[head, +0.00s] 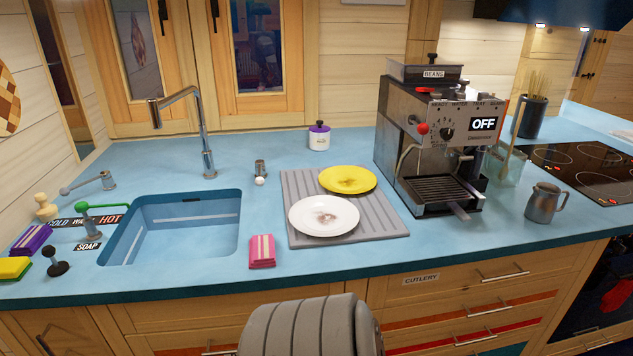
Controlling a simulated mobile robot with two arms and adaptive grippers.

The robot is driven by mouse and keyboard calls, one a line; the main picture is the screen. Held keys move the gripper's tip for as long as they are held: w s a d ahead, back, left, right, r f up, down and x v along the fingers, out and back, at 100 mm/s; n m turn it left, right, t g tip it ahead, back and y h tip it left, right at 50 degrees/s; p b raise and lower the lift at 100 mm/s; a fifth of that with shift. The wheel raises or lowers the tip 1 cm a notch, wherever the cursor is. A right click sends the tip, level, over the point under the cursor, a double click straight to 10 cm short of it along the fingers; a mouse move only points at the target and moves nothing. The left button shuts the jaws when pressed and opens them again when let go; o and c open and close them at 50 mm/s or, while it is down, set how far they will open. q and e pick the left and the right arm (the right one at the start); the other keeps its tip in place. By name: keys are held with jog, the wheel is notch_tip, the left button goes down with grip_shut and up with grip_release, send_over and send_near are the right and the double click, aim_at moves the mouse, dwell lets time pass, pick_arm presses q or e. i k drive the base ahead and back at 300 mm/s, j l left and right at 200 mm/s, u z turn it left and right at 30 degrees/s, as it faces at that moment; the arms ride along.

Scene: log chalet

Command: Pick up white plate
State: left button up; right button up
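A white plate (324,216) with a brownish smear in its middle lies on the grey ribbed drying mat (380,222) on the blue counter. A yellow plate (347,180), also smeared, lies just behind it and to the right; their edges are close together or slightly overlapping. Neither of my grippers shows in the head view. A grey rounded part, probably mine, is at the bottom middle, below the counter edge.
The sink (180,225) is left of the mat, with a tall faucet (205,130) behind. A pink sponge (262,251) lies at the mat's front left. A coffee machine (440,140) stands close on the right, with a metal jug (543,203) beyond. The counter's front strip is clear before the mat.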

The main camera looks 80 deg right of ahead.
aim_at(318, 216)
jog(key=z, duration=2.85)
